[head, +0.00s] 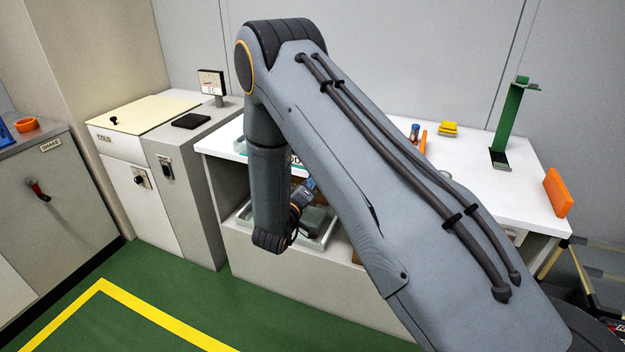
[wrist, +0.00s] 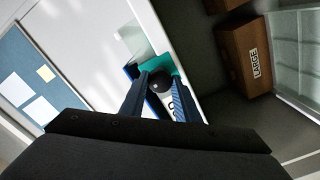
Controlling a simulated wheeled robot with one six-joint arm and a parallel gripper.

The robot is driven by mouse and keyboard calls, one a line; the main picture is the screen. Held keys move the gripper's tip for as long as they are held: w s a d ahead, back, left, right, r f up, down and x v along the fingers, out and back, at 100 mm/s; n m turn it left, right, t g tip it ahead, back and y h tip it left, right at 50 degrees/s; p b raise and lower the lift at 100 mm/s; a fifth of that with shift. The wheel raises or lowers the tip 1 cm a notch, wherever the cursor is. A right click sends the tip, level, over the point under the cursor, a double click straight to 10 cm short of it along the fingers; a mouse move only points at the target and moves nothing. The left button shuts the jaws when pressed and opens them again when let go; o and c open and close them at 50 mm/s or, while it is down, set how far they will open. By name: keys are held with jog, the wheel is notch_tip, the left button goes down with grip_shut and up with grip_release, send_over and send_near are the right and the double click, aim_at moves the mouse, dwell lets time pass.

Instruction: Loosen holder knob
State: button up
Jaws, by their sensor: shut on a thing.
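In the wrist view, the dark round holder knob (wrist: 157,81) sits between the two blue fingers of my gripper (wrist: 159,85). The fingers are shut on it from both sides. A teal part (wrist: 166,63), seemingly the holder, shows just behind the knob at the white table's edge. In the head view my arm covers most of this spot. Only a bit of teal and lettering (head: 296,160) shows at the table's front edge, and the knob is hidden.
The white table (head: 470,185) carries a green stand (head: 508,120), an orange block (head: 557,192) and yellow pieces (head: 448,128). Below the edge, the wrist view shows a brown box marked LARGE (wrist: 235,62) and a grey-framed bin (wrist: 298,50). Green floor lies clear at front left.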

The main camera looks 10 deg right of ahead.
jog(key=shift+w, duration=0.1)
jog(key=shift+r, duration=0.1)
dwell(0.4)
jog(key=o, duration=1.1)
jog(key=shift+d, duration=0.1)
jog(key=shift+c, duration=0.2)
jog(key=b+v, duration=0.1)
jog(key=v, duration=0.7)
jog(key=shift+w, duration=0.15)
